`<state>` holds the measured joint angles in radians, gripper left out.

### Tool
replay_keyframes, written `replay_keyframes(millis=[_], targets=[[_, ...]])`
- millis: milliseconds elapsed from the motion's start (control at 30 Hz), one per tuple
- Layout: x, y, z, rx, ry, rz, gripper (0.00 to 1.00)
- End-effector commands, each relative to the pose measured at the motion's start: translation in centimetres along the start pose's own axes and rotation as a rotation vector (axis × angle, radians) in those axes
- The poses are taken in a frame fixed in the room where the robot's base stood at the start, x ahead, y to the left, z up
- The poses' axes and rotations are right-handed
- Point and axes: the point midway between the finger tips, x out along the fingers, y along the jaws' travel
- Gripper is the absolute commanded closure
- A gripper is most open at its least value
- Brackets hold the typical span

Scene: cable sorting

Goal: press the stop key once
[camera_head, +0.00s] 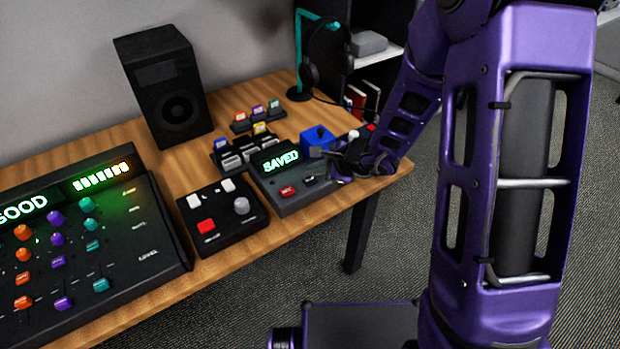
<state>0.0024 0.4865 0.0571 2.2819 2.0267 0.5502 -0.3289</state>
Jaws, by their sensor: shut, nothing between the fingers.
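A grey recorder box (295,204) stands near the table's front right edge. Its lit green display (281,161) reads SAVED. On its sloping face are a red key (288,191) and a dark key (309,181) to its right. The labels are too small to read, so I cannot be sure which is the stop key. My gripper (338,172) is shut and empty over the right end of the recorder, just right of the dark key. Whether it touches anything is unclear; it hides that end of the box.
A blue box (317,137) stands right behind the recorder. Card holders (242,148) lie behind it, and a black box with a red button (206,226) is to its left. A mixer (120,250) reading GOOD, a speaker (164,85) and a headphone stand (299,92) are also on the table.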

Motion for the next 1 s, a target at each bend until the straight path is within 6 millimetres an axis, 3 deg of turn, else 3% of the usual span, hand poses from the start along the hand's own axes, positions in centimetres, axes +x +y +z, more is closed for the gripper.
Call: replay_keyframes(millis=[567,1000], targets=[[-3.4,-2.5,2.5,0.0,0.001,0.0,1.0],[-3.5,-2.5,2.5,0.0,0.0,0.0,1.0]])
